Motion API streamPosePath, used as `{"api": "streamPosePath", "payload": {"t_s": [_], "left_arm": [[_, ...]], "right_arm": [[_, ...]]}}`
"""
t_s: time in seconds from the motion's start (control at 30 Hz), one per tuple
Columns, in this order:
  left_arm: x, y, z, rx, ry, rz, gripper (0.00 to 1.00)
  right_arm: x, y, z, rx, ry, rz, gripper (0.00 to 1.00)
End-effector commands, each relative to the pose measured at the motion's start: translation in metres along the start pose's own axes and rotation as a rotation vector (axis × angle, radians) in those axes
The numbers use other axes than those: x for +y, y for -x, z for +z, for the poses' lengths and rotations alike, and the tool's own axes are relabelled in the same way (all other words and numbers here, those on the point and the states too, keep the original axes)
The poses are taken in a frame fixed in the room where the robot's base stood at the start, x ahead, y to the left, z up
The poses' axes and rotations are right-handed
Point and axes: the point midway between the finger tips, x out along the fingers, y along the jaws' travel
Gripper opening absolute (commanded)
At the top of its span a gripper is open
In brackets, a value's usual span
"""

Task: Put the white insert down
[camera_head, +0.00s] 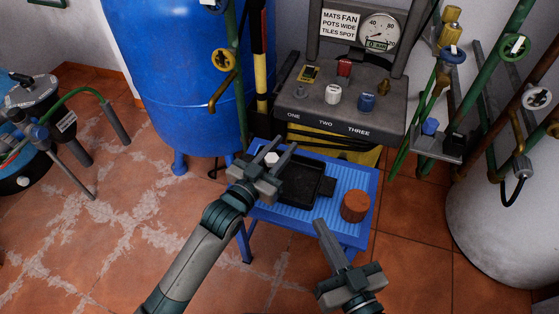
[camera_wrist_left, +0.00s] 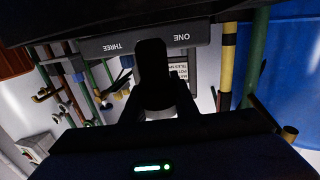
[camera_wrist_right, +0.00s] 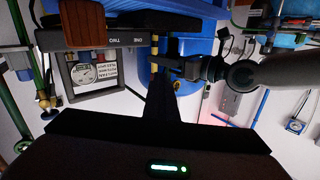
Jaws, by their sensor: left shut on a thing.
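The white insert (camera_head: 271,158) shows as a small pale hexagonal end between the fingers of my left gripper (camera_head: 270,152) in the head view. My left gripper is shut on it, over the upper left part of the black tray (camera_head: 298,190). In the left wrist view a dark, backlit shape (camera_wrist_left: 153,75) stands between the fingers; its colour cannot be told there. Height above the tray is unclear. My right gripper (camera_head: 322,232) looks shut and empty, in front of the blue table; its fingers form one dark bar in the right wrist view (camera_wrist_right: 160,95).
The blue table (camera_head: 355,180) also bears a reddish-brown cylinder (camera_head: 355,206) right of the tray. Behind stands a grey panel (camera_head: 330,121) marked ONE, TWO, THREE, with a white knob (camera_head: 332,94) and blue knob (camera_head: 367,102). A blue tank (camera_head: 180,70) stands left; green pipes rise right.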

Motion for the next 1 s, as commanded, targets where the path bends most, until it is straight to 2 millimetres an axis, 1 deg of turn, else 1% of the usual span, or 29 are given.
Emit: {"api": "streamPosePath", "payload": {"t_s": [0.03,0.13,0.3,0.43,0.83,1.0], "left_arm": [[-0.003,-0.001,0.004,0.0,-0.002,0.0,0.04],[-0.007,-0.001,0.006,0.0,-0.001,-0.001,0.04],[-0.006,-0.001,0.009,0.0,0.001,0.0,0.04],[-0.006,-0.001,0.008,0.0,0.0,0.0,0.04],[-0.006,-0.001,0.01,0.0,0.0,0.0,0.04],[-0.006,-0.001,0.015,0.001,0.0,0.0,0.04]], "right_arm": [[-0.002,0.0,-0.004,0.042,0.003,-0.005,0.0],[-0.007,0.002,-0.019,0.122,0.007,-0.013,0.0],[-0.012,0.005,-0.035,0.209,0.011,-0.02,0.0],[-0.013,0.006,-0.04,0.227,0.012,-0.022,0.0],[-0.013,0.007,-0.042,0.245,0.013,-0.022,0.0],[-0.019,0.013,-0.056,0.335,0.015,-0.033,0.0]]}}
